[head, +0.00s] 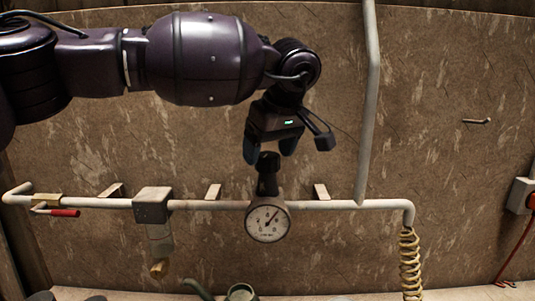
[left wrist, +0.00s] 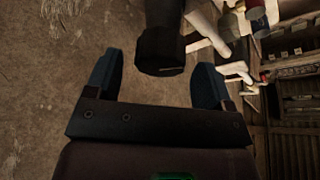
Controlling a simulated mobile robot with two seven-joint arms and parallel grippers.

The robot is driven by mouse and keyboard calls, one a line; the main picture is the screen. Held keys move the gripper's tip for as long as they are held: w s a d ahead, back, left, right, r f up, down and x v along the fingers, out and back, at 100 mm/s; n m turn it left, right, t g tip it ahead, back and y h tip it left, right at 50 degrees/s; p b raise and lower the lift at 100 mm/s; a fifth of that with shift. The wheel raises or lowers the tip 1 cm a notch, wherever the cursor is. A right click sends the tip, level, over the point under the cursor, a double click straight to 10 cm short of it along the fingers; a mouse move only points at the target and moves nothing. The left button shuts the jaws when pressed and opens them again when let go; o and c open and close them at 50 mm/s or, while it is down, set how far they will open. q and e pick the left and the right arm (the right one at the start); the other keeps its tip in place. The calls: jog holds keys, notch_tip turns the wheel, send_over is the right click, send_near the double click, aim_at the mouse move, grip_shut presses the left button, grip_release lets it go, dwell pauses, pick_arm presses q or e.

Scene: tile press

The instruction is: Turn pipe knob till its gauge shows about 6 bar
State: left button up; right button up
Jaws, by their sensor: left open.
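The pipe knob (head: 267,172) is dark and stands upright on the white horizontal pipe (head: 330,204). The round white gauge (head: 267,219) hangs just below it; its needle points to the upper right, and the numbers are too small to read surely. My left gripper (head: 287,147) is open and empty, just above the knob. In the left wrist view the dark knob (left wrist: 160,50) lies ahead of and between the two open fingers (left wrist: 155,80), with space on both sides; I cannot tell whether anything touches. My right gripper is not in view.
A grey box (head: 152,205) sits on the pipe to the left, and a red-handled valve (head: 62,212) is farther left. A vertical pipe (head: 369,100) rises right of the gripper. A coiled yellow hose (head: 410,262) hangs at the right end. A watering can (head: 240,292) stands below.

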pick_arm(q)
jog(key=shift+x, duration=0.8)
jog(key=c, duration=0.9)
jog(key=shift+c, duration=0.2)
jog(key=shift+r+m, duration=0.1)
jog(key=shift+m, duration=0.2)
jog(key=m+h+p, duration=0.1)
jog(key=m, duration=0.1)
jog(key=shift+m+t, duration=0.3)
jog(key=shift+m, duration=0.1)
jog(key=shift+m+h+p, duration=0.35)
jog(key=shift+m+h, duration=0.55)
jog(key=shift+m, duration=1.2)
